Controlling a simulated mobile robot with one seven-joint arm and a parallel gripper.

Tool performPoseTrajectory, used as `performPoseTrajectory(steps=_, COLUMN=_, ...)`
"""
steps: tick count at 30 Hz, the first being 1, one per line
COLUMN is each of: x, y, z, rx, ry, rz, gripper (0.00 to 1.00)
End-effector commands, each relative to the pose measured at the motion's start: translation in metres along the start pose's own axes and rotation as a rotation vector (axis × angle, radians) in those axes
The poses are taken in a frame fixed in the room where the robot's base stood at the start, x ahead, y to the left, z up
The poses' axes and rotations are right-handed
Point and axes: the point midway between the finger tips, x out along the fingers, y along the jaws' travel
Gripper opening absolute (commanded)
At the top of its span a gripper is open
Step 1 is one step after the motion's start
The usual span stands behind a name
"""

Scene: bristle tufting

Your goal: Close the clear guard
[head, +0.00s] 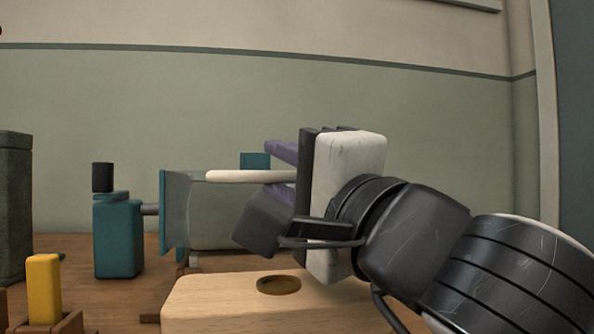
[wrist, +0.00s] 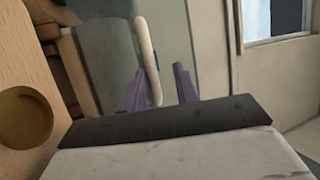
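The clear guard (head: 222,222) is a see-through panel beside a teal frame (head: 174,212), left of my gripper in the head view. Its cream bar handle (head: 235,176) runs along the top toward my gripper. In the wrist view the guard (wrist: 108,45) is at upper left, with the curved handle (wrist: 146,48) at its edge. My gripper (head: 268,170) has two purple fingers spread apart, one above and one below the handle's line in the head view. In the wrist view the handle's end lies by the left finger of my gripper (wrist: 160,80); I cannot tell whether they touch.
A light wooden block (head: 225,300) with a round brass-coloured recess (head: 279,285) lies below my gripper. A teal bottle-like part with a black top (head: 118,238) stands left of the frame. A yellow peg (head: 43,288) and a dark green box (head: 14,205) are at far left.

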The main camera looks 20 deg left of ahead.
Motion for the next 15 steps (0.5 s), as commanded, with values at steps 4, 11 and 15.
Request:
performPoseTrajectory(steps=4, x=0.000, y=-0.001, z=0.001, rx=-0.001, ry=-0.001, rz=-0.003, gripper=0.34)
performPoseTrajectory(steps=11, x=-0.006, y=-0.003, z=0.001, rx=-0.002, ry=-0.002, rz=-0.005, gripper=0.34)
performPoseTrajectory(steps=15, x=-0.026, y=-0.004, z=0.000, rx=-0.002, ry=0.001, rz=-0.007, gripper=0.34)
